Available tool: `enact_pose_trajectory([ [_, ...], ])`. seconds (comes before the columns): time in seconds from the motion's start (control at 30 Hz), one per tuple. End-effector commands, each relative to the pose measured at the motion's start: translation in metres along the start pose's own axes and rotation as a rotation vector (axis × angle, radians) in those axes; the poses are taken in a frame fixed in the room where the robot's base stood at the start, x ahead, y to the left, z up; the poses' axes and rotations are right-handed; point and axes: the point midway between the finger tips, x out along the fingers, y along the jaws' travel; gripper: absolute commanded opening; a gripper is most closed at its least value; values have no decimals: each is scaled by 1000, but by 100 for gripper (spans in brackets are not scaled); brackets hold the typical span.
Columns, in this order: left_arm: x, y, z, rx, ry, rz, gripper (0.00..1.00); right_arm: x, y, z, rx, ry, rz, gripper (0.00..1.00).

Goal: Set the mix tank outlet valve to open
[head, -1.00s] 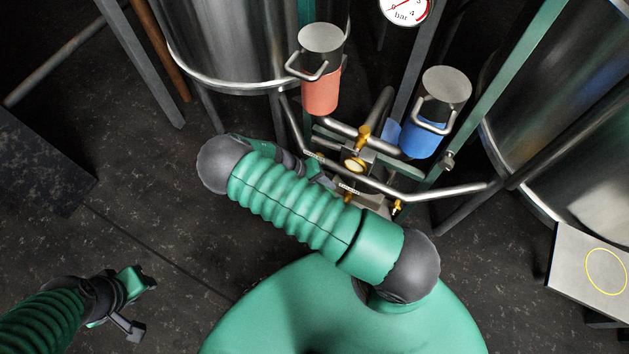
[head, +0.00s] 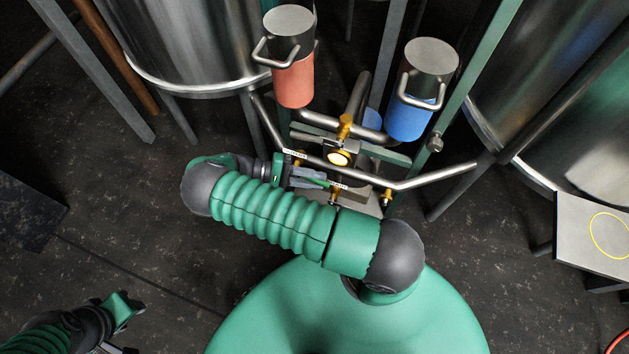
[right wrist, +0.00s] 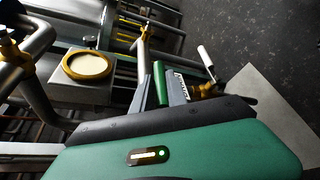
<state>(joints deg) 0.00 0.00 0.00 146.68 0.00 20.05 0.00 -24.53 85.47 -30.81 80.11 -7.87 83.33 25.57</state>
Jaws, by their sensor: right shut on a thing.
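A small green valve handle (right wrist: 159,82) shows in the right wrist view, between the two grey fingers of my right gripper (right wrist: 164,92), which is shut on it. In the head view my right gripper (head: 312,182) reaches in low among the pipes between the tanks, partly hidden by my arm. Small white labels are nearby, too small to read. Brass valve fittings sit at the lower pipe, one in the middle (head: 335,192) and one to the right (head: 387,196). My left gripper (head: 122,328) is open and empty at the lower left, partly cut off.
A round lit gauge or sight glass (head: 338,158) sits just above the gripper. A red canister (head: 293,82) and a blue canister (head: 408,120) hang above. Steel tanks (head: 180,45) and slanted frame legs flank the pipes. A grey stand with a yellow ring (head: 570,220) is right.

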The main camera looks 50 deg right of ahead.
Motion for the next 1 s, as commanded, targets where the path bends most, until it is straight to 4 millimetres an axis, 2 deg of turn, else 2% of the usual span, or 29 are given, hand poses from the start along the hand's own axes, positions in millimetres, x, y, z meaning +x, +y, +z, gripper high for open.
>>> enact_pose_trajectory([
  [0.03,2,0,0,0,0,0,36,-3,-6,-1,-10,6,-5,0],
  [0.5,3,0,1,0,0,0,36,-3,-5,-1,-15,1,5,0],
  [0.53,3,0,1,0,0,0,36,-3,-5,-1,-15,1,5,21],
  [0.67,3,0,1,0,0,0,36,-2,-3,0,-12,-2,7,37],
  [1.0,2,0,0,0,0,0,36,-1,0,1,-8,-7,11,37],
])
